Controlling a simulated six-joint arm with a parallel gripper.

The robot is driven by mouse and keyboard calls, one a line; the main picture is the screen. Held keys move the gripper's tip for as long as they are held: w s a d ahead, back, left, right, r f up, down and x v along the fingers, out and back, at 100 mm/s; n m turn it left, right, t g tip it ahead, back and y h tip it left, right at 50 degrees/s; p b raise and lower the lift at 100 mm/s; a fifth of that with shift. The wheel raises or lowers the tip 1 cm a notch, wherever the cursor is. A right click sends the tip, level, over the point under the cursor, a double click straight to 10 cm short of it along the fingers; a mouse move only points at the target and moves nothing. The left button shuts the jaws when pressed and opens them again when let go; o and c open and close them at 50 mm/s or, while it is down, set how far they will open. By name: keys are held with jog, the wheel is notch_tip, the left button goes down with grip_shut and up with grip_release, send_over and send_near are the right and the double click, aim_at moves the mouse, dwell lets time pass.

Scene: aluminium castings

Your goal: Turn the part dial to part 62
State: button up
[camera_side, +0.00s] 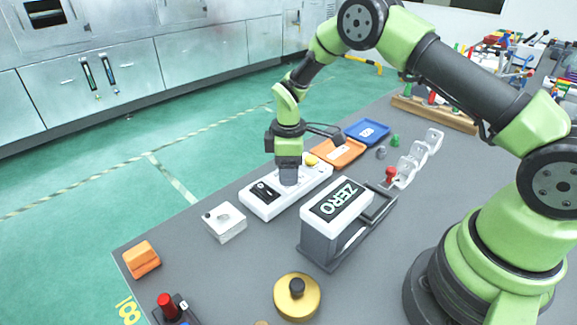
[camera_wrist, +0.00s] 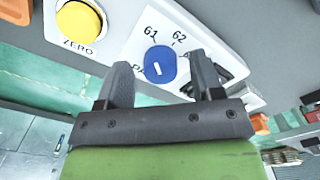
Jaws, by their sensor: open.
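The part dial (camera_wrist: 160,64) is a blue round knob with a short white mark, on a white panel (camera_side: 285,204). Printed numbers 61 and 62 show above it in the wrist view; other markings at its sides are partly hidden by the fingers. The white mark appears to line up nearer 61 than 62, but it is small. My gripper (camera_wrist: 160,70) is open, with one finger on each side of the dial in that view. I cannot tell whether the fingers touch it. In the side view my gripper (camera_side: 288,174) is low over the panel and hides the dial.
A yellow ZERO button (camera_wrist: 80,22) sits beside the dial on the panel. A white block (camera_side: 225,232) is to the left. Orange (camera_side: 338,153) and blue (camera_side: 368,131) trays lie behind. A brass disc (camera_side: 297,300) is nearer.

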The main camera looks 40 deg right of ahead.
jog(key=c, duration=0.9)
jog(key=shift+c, duration=0.2)
jog(key=shift+m, duration=0.3)
jog(key=m, duration=0.9)
jog(key=o, duration=0.9)
